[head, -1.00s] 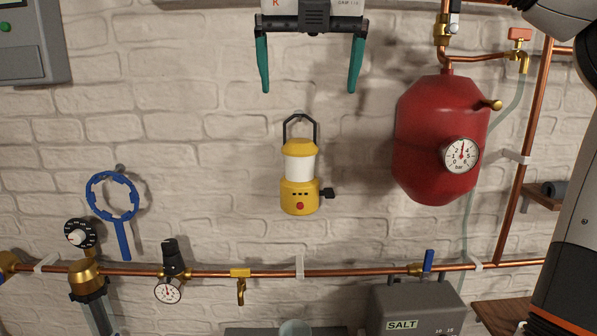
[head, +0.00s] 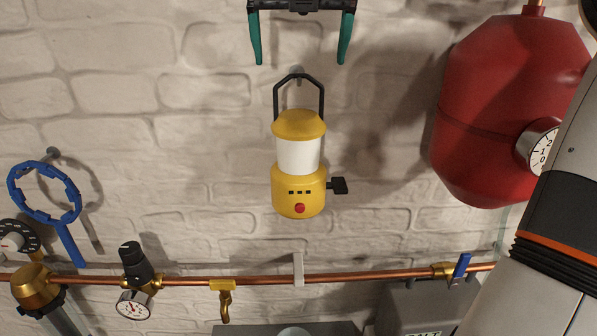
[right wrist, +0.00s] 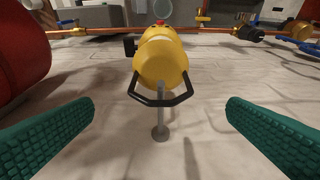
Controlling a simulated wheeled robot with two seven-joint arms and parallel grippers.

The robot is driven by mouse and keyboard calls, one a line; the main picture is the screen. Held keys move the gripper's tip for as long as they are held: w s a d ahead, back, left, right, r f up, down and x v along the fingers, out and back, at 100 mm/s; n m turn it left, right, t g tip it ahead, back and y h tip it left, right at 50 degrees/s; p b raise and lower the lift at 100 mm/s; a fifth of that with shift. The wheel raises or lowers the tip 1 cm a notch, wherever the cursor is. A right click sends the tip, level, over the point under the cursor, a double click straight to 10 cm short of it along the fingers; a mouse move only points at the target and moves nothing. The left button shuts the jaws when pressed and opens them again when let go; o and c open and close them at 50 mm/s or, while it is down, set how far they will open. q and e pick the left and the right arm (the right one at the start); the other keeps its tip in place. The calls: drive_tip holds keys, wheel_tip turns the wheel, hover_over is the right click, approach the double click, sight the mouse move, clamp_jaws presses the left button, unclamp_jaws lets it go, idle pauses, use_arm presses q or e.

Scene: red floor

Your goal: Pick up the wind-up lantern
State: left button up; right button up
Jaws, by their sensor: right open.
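The wind-up lantern (head: 299,160) is yellow with a white middle, a red button and a black crank on its right side. It hangs upright by its black handle from a peg on the brick wall. My right gripper (head: 300,60) is open and empty just above the handle in the head view, its green fingers spread wider than the lantern. In the right wrist view the lantern (right wrist: 162,58) is seen from above, its handle and the peg lying between the spread fingers (right wrist: 160,118), touching neither. My left gripper is out of view.
A red pressure vessel (head: 495,105) with a gauge is on the right, partly behind my arm. A copper pipe (head: 370,277) with valves runs below the lantern. A blue ring wrench (head: 72,240) hangs at the left. The wall beside the lantern is clear.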

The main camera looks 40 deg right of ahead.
sight(299, 82)
drive_tip(key=shift+x, duration=0.8)
drive_tip(key=p+x, duration=0.2)
drive_tip(key=x, duration=0.2)
drive_tip(key=shift+s+a+f, duration=0.1)
drive_tip(key=shift+f, duration=0.05)
drive_tip(key=shift+d+f, duration=0.25)
drive_tip(key=shift+f, duration=0.2)
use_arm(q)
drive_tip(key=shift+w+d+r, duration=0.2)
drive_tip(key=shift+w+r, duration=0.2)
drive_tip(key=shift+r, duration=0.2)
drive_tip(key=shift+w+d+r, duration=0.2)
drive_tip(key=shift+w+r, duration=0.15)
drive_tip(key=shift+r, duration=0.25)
use_arm(e)
drive_tip(key=shift+a, duration=0.1)
drive_tip(key=shift+c, duration=0.3)
drive_tip(key=shift+a+r, duration=0.1)
drive_tip(key=c, duration=0.6)
clamp_jaws()
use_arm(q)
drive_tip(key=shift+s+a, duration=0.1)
